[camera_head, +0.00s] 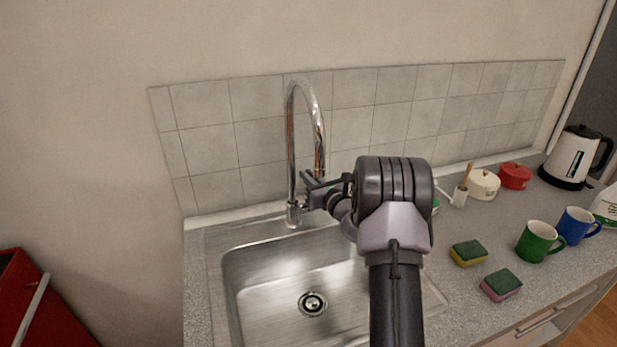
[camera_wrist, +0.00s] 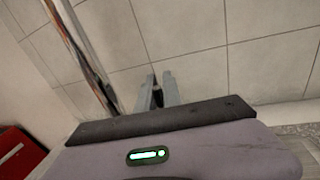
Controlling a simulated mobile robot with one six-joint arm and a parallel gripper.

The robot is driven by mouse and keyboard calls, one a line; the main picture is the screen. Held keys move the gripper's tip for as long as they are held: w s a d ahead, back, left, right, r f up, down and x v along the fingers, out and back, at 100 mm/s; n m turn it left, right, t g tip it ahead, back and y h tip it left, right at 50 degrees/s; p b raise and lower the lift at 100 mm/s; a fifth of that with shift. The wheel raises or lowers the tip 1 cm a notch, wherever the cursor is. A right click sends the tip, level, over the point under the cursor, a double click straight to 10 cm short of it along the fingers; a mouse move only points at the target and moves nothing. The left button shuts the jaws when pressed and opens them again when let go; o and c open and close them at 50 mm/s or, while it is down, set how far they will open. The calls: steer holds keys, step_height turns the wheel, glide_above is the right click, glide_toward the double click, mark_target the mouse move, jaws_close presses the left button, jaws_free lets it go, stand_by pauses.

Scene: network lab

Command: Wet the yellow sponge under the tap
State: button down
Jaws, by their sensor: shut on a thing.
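The yellow sponge (camera_head: 468,254), with a green top layer, lies on the counter to the right of the sink. The chrome tap (camera_head: 291,150) rises behind the sink in a tall arch; its pipe also shows in the wrist view (camera_wrist: 82,52). No water shows from its spout. My gripper (camera_head: 312,188) is beside the tap's lower body, with its fingers closed at the tap's lever, which they mostly hide. In the wrist view the fingers (camera_wrist: 158,92) are close together with a dark sliver between them.
The steel sink (camera_head: 265,285) has a drain and looks empty. A pink-and-green sponge (camera_head: 501,284), a green mug (camera_head: 537,242) and a blue mug (camera_head: 577,226) stand to the right. Behind are white (camera_head: 483,184) and red pots (camera_head: 515,176) and a kettle (camera_head: 573,158). A tiled wall closes the back.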

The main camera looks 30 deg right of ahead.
stand_by(0.8)
steer(key=s+t+b, duration=0.1)
steer(key=b, duration=0.3)
steer(key=shift+s+a, duration=0.1)
steer(key=shift+a, duration=0.05)
steer(key=shift+r+t, duration=0.15)
steer(key=shift+t, duration=0.15)
steer(key=c, duration=1.5)
jaws_free()
steer(key=s+a+f+p, duration=0.1)
steer(key=s+f+p, duration=0.1)
steer(key=s, duration=1.5)
